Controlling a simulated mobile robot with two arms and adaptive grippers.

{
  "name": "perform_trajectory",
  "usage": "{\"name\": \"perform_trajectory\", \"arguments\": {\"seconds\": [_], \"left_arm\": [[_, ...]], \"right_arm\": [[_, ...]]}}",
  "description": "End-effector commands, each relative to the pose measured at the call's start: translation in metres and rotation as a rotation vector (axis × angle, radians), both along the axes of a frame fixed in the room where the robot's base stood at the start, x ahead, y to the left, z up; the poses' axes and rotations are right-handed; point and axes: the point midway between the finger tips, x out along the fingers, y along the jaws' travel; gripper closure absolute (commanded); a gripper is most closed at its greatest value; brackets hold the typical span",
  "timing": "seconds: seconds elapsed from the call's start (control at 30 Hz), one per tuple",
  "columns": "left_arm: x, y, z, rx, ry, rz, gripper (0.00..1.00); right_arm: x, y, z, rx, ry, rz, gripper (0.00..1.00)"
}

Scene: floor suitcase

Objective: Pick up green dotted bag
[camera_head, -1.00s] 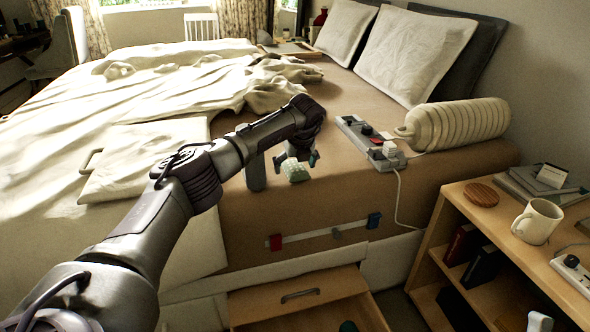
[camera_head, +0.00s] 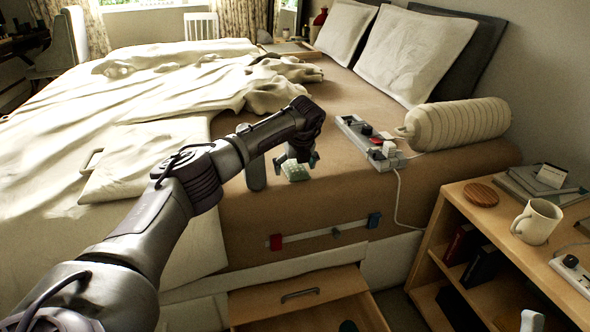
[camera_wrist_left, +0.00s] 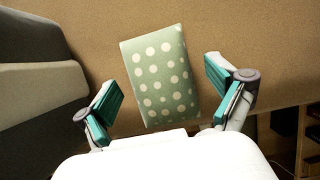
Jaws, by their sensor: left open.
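The green dotted bag (camera_head: 295,172) is a small, pale green pouch with white dots, lying on the brown bed cover near the bed's front edge. In the left wrist view the bag (camera_wrist_left: 160,75) lies slightly tilted, between and ahead of the two teal finger pads. My left gripper (camera_head: 285,168) is open at the bag, with a gap on each side of it in the left wrist view (camera_wrist_left: 165,103). Nothing is held in it. Small parts at the bottom edge of the head view may belong to my right gripper; its jaws cannot be made out.
A power strip (camera_head: 368,143) with plugs lies right of the bag, near a ribbed cream bolster (camera_head: 458,124). A rumpled cream blanket (camera_head: 60,130) covers the left of the bed. A wooden drawer (camera_head: 300,306) stands open below. A shelf at right holds a mug (camera_head: 537,222).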

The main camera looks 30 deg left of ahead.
Motion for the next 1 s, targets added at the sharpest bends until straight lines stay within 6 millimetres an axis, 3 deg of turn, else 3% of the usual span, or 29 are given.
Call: {"name": "perform_trajectory", "arguments": {"seconds": [0.07,0.4,0.47,0.87,0.97,1.0], "left_arm": [[0.0,0.0,0.0,0.0,0.0,0.0,0.06],[0.0,0.0,0.0,0.0,0.0,0.0,0.62],[0.0,0.0,0.0,0.0,0.0,0.0,0.7],[0.0,0.0,0.002,0.0,-0.001,0.0,0.7],[0.001,0.0,0.005,-0.001,-0.002,0.0,0.7],[0.001,0.0,0.013,0.0,-0.004,0.0,0.7]], "right_arm": [[0.0,0.0,0.0,0.0,0.0,0.0,0.11],[0.0,0.0,0.001,0.001,-0.002,0.0,0.11],[0.0,0.0,0.001,0.001,-0.003,0.0,0.11],[-0.005,0.0,0.003,0.009,-0.035,0.003,0.11],[-0.013,-0.001,0.011,0.028,-0.102,0.009,0.11],[-0.008,0.0,0.01,0.017,-0.062,0.007,0.11]]}}
